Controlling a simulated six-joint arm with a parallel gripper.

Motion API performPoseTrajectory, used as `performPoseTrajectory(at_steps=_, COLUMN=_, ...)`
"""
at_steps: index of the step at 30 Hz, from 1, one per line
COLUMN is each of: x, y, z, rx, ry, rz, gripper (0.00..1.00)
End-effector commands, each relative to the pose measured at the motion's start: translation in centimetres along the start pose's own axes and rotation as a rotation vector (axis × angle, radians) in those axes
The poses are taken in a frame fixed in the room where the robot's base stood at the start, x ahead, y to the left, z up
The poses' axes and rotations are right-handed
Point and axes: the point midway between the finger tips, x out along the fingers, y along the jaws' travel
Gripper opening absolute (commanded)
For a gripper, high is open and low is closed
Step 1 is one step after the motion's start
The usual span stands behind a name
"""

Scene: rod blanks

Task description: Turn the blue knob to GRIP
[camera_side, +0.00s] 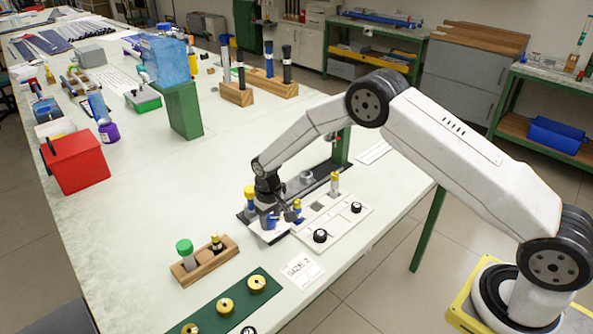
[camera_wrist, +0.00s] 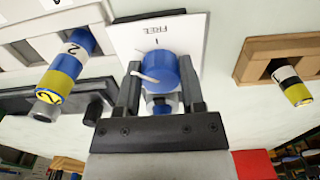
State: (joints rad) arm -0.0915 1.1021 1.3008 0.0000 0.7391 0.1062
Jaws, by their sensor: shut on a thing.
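The blue knob (camera_wrist: 170,68) sits on a white plate (camera_wrist: 190,32) between the two fingers of my gripper (camera_wrist: 160,92) in the wrist view. The fingers are shut on the knob's sides. A white pointer line on the knob points left in that view, away from the tick under the upside-down word FREE. The word GRIP cannot be seen. In the side view the knob (camera_side: 268,221) shows low beside my gripper (camera_side: 274,212), partly covered by it.
A blue and yellow rod marked 2 (camera_wrist: 66,65) stands at the left in the wrist view. A white panel (camera_side: 335,217) with black knobs is close by in the side view. A wooden rack (camera_side: 205,260) and a SIZE 2 card (camera_side: 300,269) lie nearer the front.

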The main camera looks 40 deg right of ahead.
Motion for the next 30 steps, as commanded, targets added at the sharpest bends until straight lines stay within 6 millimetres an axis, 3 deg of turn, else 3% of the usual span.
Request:
performPoseTrajectory(at_steps=21, x=-0.10, y=0.30, z=-0.16, rx=-0.674, ry=0.001, rz=0.000, gripper=0.00)
performPoseTrajectory(at_steps=30, x=-0.12, y=0.35, z=-0.24, rx=-0.878, ry=0.002, rz=0.000, gripper=0.00)
